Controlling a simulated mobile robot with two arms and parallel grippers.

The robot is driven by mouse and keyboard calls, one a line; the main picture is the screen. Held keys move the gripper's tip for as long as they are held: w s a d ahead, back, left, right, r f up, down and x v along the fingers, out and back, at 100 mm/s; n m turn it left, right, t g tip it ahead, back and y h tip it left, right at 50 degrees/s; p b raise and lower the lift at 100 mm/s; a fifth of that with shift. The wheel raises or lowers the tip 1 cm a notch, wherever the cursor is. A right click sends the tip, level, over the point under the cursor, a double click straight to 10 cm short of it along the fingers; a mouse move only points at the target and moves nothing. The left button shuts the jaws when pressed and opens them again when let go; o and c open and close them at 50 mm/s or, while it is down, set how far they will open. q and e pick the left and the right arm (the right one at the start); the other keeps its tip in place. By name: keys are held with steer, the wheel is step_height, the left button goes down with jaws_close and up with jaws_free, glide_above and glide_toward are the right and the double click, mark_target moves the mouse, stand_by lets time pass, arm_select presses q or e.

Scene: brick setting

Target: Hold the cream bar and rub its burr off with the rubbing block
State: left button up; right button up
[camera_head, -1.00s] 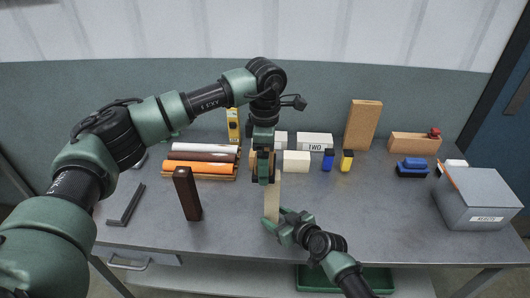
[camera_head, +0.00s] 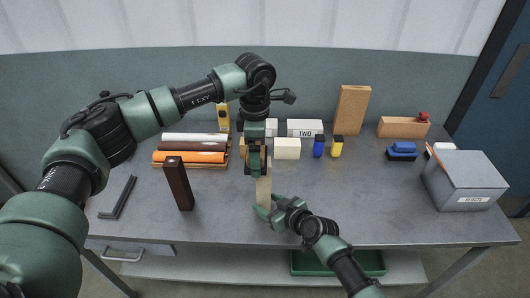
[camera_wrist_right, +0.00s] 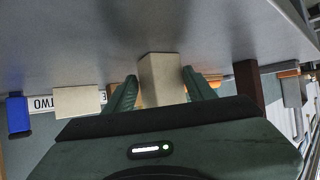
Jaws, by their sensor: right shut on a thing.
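The cream bar (camera_head: 263,193) stands upright near the front middle of the table. My right gripper (camera_head: 267,210) is shut on its lower part. In the right wrist view the bar (camera_wrist_right: 162,80) sits between the two fingers. My left gripper (camera_head: 256,172) points down right beside the top of the bar, partly in front of it. Tan-brown edges show at its fingers, perhaps the rubbing block; its jaws are too hidden to tell their state. I cannot make out the burr, or whether anything touches the bar's top.
Rolls (camera_head: 190,157) lie behind. The front right tabletop is clear.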

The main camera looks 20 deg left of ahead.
arm_select(q)
steer(key=shift+a+r, duration=0.15)
steer(key=shift+r, duration=3.95)
arm_select(e)
steer(key=o, duration=1.1)
